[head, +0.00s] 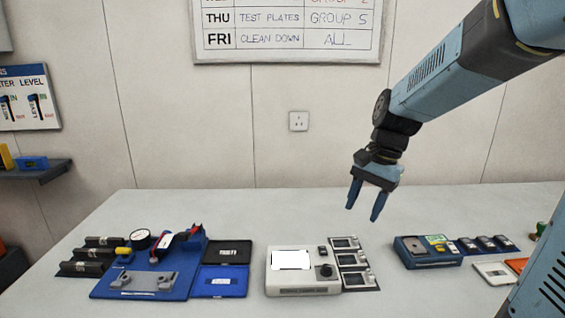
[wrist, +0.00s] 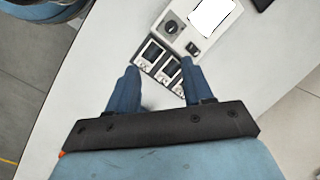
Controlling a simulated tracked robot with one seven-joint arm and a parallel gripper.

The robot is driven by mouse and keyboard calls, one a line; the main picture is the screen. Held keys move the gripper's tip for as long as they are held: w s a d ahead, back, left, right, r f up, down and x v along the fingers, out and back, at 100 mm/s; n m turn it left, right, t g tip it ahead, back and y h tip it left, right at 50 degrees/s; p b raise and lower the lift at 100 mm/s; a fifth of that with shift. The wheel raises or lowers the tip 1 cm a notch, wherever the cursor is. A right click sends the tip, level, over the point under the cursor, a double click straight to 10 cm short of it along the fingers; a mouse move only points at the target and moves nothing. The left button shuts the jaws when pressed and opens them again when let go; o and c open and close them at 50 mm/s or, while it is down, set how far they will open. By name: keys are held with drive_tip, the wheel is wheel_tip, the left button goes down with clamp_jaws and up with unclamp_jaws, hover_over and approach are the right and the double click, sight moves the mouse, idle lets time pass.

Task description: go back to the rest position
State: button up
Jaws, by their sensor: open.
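My gripper (head: 366,204) hangs from my blue arm above the grey table (head: 215,212), right of the middle in the head view. Its two blue fingers point down and stand apart, with nothing between them. In the wrist view my gripper (wrist: 160,83) shows both fingers spread over the row of small modules beside the white device. A clear gap lies between the fingertips and the tabletop things.
A white device (head: 303,284) with a bright screen stands at the table's middle, with several small modules (head: 355,262) at its right. A blue board (head: 150,281) with tools lies left. A blue box (head: 428,252) stands right. The space above the table is clear around my gripper.

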drive_tip(key=s+d+r+n+t+h, duration=0.1)
drive_tip(key=s+d+r+n+t, duration=0.1)
drive_tip(key=s, duration=0.4)
drive_tip(key=s+d+r+n+t+h, duration=0.1)
drive_tip(key=s+d+r+n+t, duration=0.1)
drive_tip(key=s, duration=0.5)
drive_tip(key=shift+r+n+t+h, duration=0.4)
drive_tip(key=shift+r+n+t, duration=0.55)
drive_tip(key=shift+n, duration=0.95)
